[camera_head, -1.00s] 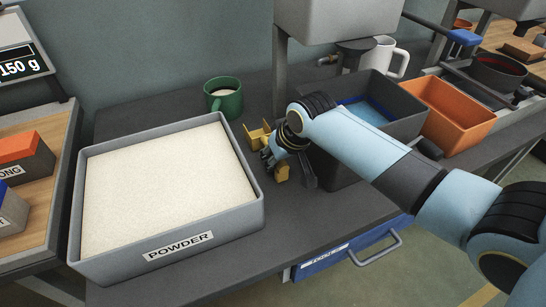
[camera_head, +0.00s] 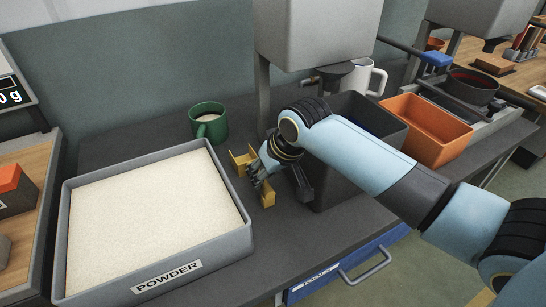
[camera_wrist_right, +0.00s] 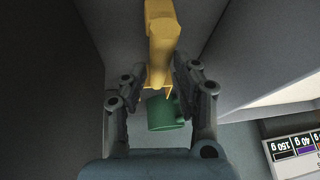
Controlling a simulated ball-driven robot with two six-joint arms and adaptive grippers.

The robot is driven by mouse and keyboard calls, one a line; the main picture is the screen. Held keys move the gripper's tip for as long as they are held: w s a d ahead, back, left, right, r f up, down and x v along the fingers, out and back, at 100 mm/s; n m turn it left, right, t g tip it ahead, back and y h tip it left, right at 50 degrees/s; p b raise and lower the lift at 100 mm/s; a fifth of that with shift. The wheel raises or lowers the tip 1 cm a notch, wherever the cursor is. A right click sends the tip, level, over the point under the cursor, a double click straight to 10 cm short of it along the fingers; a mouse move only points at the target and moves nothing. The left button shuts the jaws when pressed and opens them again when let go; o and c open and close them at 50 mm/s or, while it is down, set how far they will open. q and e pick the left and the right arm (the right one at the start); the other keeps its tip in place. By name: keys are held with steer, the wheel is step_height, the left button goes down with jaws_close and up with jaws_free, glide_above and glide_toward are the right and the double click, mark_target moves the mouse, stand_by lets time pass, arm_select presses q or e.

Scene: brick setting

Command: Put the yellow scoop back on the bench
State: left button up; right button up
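The yellow scoop (camera_head: 267,196) is low over or on the dark bench (camera_head: 225,290), between the powder tub and the dark bin. I cannot tell whether it touches the bench. My right gripper (camera_head: 258,172) reaches down over its middle and partly hides it. In the right wrist view the scoop's yellow handle (camera_wrist_right: 160,40) runs between the two fingers (camera_wrist_right: 160,72), which sit close against its sides, so it appears gripped. My left gripper is not in view.
The powder tub (camera_head: 238,250) stands left of the scoop, a green mug (camera_head: 209,126) behind it. A dark bin (camera_head: 335,185) and an orange bin (camera_head: 428,130) stand to the right. A blue drawer (camera_head: 330,280) is below the bench. Some bench in front is clear.

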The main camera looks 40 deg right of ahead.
steer(key=v, duration=0.8)
steer(key=shift+p, duration=0.3)
